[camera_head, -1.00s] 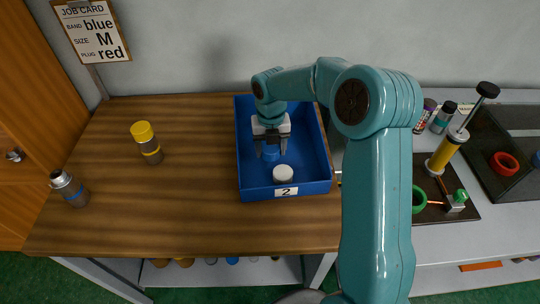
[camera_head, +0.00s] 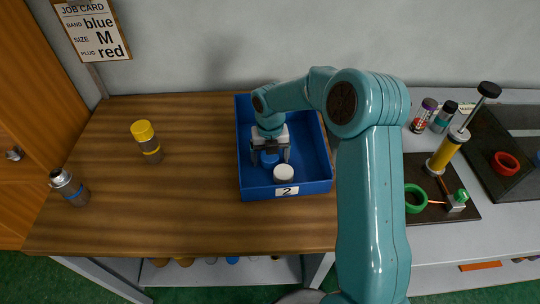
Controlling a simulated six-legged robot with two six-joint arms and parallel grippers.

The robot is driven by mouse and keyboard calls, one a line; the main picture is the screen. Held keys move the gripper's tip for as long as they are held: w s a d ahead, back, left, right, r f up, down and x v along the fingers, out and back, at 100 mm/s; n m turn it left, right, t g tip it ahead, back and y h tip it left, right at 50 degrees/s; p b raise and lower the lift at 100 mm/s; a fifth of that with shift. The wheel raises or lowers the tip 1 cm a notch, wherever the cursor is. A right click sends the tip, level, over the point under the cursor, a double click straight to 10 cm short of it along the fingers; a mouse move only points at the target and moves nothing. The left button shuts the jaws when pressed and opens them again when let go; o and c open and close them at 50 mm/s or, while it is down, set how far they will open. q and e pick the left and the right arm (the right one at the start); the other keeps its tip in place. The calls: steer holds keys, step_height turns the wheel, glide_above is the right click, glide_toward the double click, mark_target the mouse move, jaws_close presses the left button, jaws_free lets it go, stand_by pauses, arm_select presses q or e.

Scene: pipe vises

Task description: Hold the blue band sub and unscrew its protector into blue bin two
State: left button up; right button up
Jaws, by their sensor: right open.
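The blue band sub (camera_head: 69,188) stands at the left front of the wooden table, a grey cylinder with a blue ring and a bare silver upper end. The blue bin two (camera_head: 314,188) sits at the table's right side with a "2" label on its front. My right gripper (camera_head: 270,157) is inside the bin, pointing down, with its fingers apart on either side of a blue protector (camera_head: 269,160). A white round cap (camera_head: 284,173) lies in front of it in the bin. My left gripper is not in view.
A yellow-capped sub (camera_head: 147,142) stands at the left back of the table. A job card (camera_head: 93,32) on the wall reads blue, M, red. The right bench holds a green ring (camera_head: 415,199), a yellow syringe-like tool (camera_head: 446,153) and a red ring (camera_head: 505,163). The table's middle is clear.

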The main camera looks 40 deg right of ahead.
step_height(320, 180, up, 12)
steer(key=shift+r, duration=0.2)
stand_by(0.4)
